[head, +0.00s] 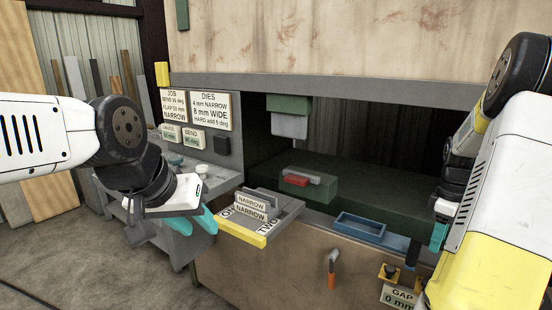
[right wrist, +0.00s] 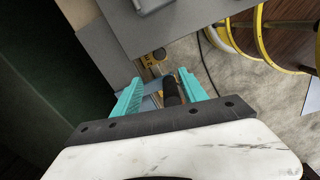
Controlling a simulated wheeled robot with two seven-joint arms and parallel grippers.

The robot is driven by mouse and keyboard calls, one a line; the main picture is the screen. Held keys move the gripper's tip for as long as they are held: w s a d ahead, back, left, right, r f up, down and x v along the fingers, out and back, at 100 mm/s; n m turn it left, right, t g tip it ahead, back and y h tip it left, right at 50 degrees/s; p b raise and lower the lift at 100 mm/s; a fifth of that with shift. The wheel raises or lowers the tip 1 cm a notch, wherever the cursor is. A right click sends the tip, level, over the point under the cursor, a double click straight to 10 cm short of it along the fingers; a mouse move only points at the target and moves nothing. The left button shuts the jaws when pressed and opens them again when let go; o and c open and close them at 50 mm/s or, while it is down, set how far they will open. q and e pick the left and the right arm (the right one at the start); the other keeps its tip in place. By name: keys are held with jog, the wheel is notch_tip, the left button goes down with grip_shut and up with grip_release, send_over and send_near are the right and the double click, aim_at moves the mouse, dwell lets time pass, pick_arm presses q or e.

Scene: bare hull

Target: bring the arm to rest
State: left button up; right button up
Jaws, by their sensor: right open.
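My right gripper (right wrist: 160,80) is open in the right wrist view, its two teal fingers apart. A dark rounded bar (right wrist: 171,92) shows between the fingers; I cannot tell how far below them it is. In the head view my right arm (head: 490,170) comes in from the right, with a teal fingertip (head: 438,236) in front of the machine opening. My left arm (head: 45,135) reaches in from the left. My left gripper (head: 195,222) hangs beside the tray of labelled blocks; the wrist hides part of it, and its finger gap is unclear.
The press (head: 340,105) fills the back. A grey tray (head: 285,218) with NARROW blocks juts out at the front. An orange-handled tool (head: 332,275) hangs below. Yellow hoops (right wrist: 265,45) stand over the floor.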

jog(key=s+a+r+m+t, duration=0.3)
jog(key=a+r, duration=0.9)
jog(key=a, duration=0.3)
pick_arm(q)
jog(key=shift+s+d, duration=0.2)
jog(key=shift+d, duration=0.1)
pick_arm(e)
jog(key=s+a+r+m+t+y, duration=0.1)
jog(key=s+a+r+m, duration=0.1)
jog(key=s+a, duration=0.4)
jog(key=s+a+r+m+t+y, duration=0.1)
jog(key=s+a+r+m+t, duration=0.1)
jog(key=s+a, duration=0.5)
jog(key=shift+s+a+r+m, duration=0.15)
jog(key=shift+a+r+m, duration=0.1)
jog(key=shift+a+m, duration=0.55)
